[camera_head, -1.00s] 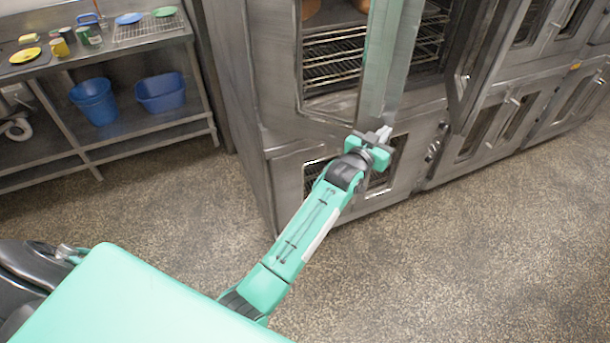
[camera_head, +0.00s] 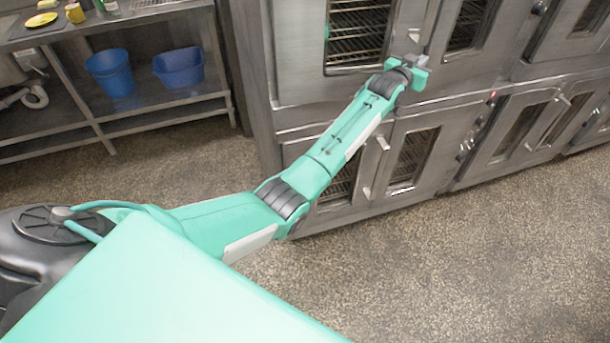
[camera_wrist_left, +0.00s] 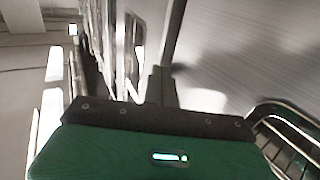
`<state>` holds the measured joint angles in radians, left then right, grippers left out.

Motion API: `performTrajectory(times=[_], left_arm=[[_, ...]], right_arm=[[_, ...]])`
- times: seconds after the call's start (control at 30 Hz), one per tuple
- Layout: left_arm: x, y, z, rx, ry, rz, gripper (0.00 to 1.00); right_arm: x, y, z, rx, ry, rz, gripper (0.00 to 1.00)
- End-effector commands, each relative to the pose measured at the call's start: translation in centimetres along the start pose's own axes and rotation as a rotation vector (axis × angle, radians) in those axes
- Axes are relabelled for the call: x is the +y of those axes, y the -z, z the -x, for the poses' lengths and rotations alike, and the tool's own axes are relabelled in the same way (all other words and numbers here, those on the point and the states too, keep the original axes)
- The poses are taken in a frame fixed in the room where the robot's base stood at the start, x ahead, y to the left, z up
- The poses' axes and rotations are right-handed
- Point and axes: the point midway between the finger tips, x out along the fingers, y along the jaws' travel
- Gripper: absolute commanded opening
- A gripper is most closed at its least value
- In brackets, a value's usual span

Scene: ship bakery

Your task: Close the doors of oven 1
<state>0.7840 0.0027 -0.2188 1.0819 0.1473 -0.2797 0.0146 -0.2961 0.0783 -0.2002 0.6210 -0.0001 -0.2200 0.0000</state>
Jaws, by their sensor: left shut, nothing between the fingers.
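A steel double-door oven stands ahead in the head view. Its left door (camera_head: 310,50) and right door (camera_head: 490,45) have windows with racks behind them, and both look flush with the oven front. The tops of both doors are cut off by the frame. My left gripper (camera_head: 416,62) is shut and empty, at the lower part of the seam between these doors. I cannot tell whether it touches the metal. In the left wrist view, a grey metal surface (camera_wrist_left: 255,50) is close on the right. My right gripper is not in view.
A lower oven with two windowed doors (camera_head: 418,150) sits below, and more ovens (camera_head: 530,120) continue to the right. A steel shelf unit (camera_head: 140,125) with two blue bins (camera_head: 112,72) stands at the left. The speckled floor in front is clear.

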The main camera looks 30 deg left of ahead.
Motion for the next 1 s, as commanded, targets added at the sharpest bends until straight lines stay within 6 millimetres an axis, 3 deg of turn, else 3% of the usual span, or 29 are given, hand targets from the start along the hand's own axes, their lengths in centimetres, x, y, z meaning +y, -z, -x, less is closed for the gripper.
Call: performTrajectory(times=[0.1, 0.4, 1.0], left_arm=[[-1.4, -0.3, -1.2, 0.002, 0.002, -0.003, 0.0], [-3.3, -0.1, -2.6, 0.0, 0.001, -0.002, 0.0], [-3.5, 0.3, -2.8, 0.004, 0.001, -0.001, 0.0]], right_arm=[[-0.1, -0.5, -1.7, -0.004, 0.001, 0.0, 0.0], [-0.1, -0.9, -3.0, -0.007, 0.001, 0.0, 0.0], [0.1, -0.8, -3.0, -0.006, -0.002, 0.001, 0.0]])
